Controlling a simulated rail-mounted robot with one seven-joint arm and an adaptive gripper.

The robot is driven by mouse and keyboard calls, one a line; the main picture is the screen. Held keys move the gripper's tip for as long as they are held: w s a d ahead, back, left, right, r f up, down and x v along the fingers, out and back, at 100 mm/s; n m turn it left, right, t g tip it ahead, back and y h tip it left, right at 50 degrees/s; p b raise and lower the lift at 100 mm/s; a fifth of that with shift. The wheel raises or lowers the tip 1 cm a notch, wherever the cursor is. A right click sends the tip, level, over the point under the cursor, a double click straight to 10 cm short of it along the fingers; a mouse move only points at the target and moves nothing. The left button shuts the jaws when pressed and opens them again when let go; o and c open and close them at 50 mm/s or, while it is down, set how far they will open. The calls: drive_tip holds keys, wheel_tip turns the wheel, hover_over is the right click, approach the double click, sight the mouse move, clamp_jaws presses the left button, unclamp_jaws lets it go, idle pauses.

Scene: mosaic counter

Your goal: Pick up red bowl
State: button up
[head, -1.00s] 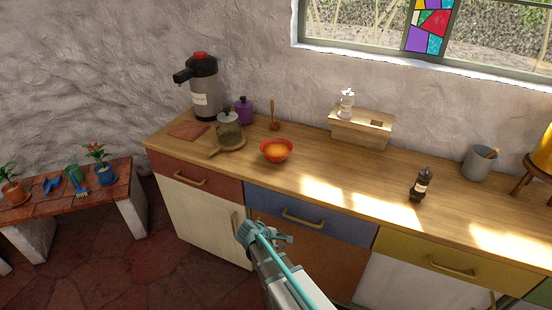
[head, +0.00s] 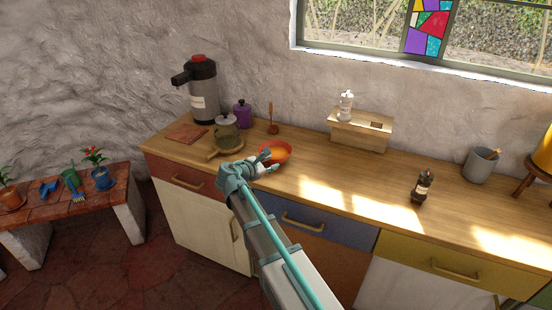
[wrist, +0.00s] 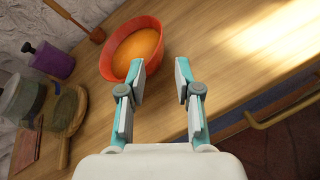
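The red bowl (head: 283,150) stands upright on the wooden counter, with a smooth orange inside. In the wrist view the red bowl (wrist: 133,47) lies ahead of my gripper and to the left, close to the left finger's tip. My gripper (head: 266,162) is at the counter's front edge, just in front of the bowl, and covers part of it in the head view. In the wrist view my gripper (wrist: 161,72) has its two fingers apart with only bare counter between them. I cannot tell whether the left fingertip touches the bowl.
A glass teapot (head: 227,132) on a round wooden board and a purple canister (head: 242,114) stand left of the bowl. A wooden pestle-like tool (head: 272,122) is behind it.

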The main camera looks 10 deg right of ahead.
sight(285, 158)
drive_tip(key=p+x, duration=0.2)
drive_tip(key=x, duration=0.8)
drive_tip(key=shift+w+d+f, duration=0.1)
drive_tip(key=shift+w+d, duration=0.15)
drive_tip(key=shift+d, duration=0.05)
drive_tip(key=shift+c, duration=0.3)
clamp_jaws()
